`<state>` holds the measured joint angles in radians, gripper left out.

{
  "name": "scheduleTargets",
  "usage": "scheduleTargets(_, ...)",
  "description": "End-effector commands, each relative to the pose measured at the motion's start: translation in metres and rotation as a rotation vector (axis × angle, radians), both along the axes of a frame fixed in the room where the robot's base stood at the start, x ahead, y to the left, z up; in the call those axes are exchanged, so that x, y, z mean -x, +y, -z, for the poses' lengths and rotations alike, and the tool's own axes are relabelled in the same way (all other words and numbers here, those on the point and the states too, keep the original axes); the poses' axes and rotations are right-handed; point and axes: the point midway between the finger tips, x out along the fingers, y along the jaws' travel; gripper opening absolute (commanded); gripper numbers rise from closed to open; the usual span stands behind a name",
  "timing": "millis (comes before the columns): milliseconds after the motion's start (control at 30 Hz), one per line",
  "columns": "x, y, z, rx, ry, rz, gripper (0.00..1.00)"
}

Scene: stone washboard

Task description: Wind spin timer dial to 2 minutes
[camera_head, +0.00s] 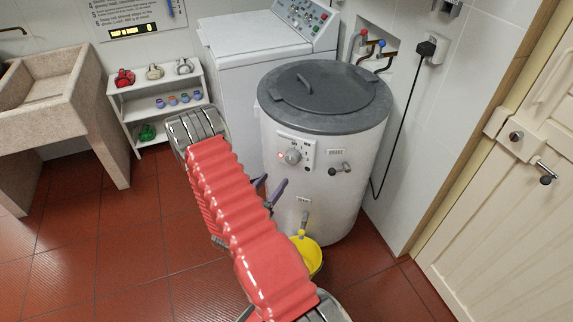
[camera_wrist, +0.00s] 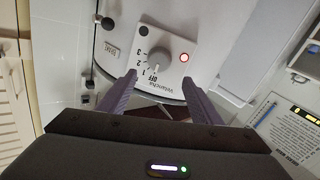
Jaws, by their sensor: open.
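The spin timer dial (camera_head: 292,156) is a grey knob on a white panel on the front of the white drum-shaped spinner (camera_head: 342,190). In the wrist view the dial (camera_wrist: 160,54) appears rotated, with OFF, 1, 2 and 3 printed around it. I cannot surely tell which mark its pointer faces. A red light (camera_wrist: 184,57) glows beside it. My gripper (camera_head: 271,186) has purple fingers and is open and empty. In the wrist view my gripper (camera_wrist: 159,78) has its fingertips apart, short of the dial and not around it; the dial lies beyond the gap between them.
A black knob or tap (camera_head: 341,169) sticks out right of the panel. A yellow bowl (camera_head: 308,255) stands on the floor below. A white washing machine (camera_head: 250,60) and a shelf (camera_head: 160,103) stand to the left; a cable (camera_head: 398,125) hangs on the right wall.

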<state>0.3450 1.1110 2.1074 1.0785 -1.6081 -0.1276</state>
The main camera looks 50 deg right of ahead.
Motion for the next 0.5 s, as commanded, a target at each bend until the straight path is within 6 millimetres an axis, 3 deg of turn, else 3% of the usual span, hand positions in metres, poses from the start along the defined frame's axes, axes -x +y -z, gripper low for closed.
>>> scheduleTargets(500,-0.01,-0.074,0.0,-0.001,-0.001,0.003,0.59)
